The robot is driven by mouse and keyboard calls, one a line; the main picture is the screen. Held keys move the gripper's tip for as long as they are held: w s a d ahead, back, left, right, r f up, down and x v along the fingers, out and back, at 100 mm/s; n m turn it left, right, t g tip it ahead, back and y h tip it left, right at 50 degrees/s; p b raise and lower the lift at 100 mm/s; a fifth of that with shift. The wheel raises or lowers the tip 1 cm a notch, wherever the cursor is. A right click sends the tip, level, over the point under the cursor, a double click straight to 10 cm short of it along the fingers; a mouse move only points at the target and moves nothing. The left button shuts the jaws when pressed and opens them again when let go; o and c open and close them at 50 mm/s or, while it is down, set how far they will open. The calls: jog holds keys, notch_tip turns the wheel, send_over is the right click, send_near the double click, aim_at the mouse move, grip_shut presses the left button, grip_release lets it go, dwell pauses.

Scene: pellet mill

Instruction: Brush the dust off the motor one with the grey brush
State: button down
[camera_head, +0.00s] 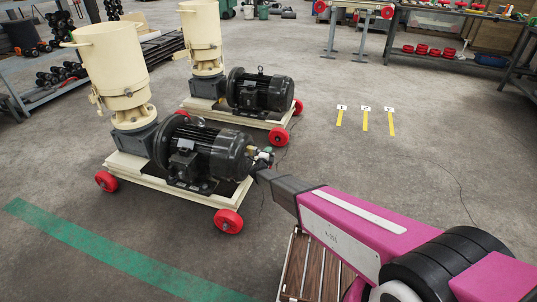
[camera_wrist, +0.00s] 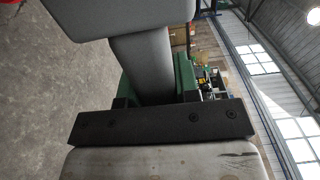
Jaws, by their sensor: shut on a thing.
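The nearer black motor (camera_head: 205,152) sits on a cream wheeled base beside a cream pellet mill. A second black motor (camera_head: 261,93) stands behind it on a like base. No label shows which is motor one. My gripper (camera_head: 264,162) is at the right end of the nearer motor, close to its end cover; I cannot tell whether they touch. In the wrist view, a grey piece with a narrow neck and wide block, which looks like the grey brush (camera_wrist: 146,72), stands out from my gripper. Its bristles and the fingertips cannot be made out, and no dust is clear.
A slatted wooden surface (camera_head: 312,272) lies under my arm. Yellow floor strips (camera_head: 365,120) with small cards lie to the right. A workbench (camera_head: 450,30) stands at the back right and a shelf (camera_head: 45,70) at the left. The floor right of the motors is open.

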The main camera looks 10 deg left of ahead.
dwell(0.4)
jog(key=shift+f, duration=2)
jog(key=c, duration=1.5)
grip_release()
grip_shut()
jog(key=shift+w+r, duration=0.1)
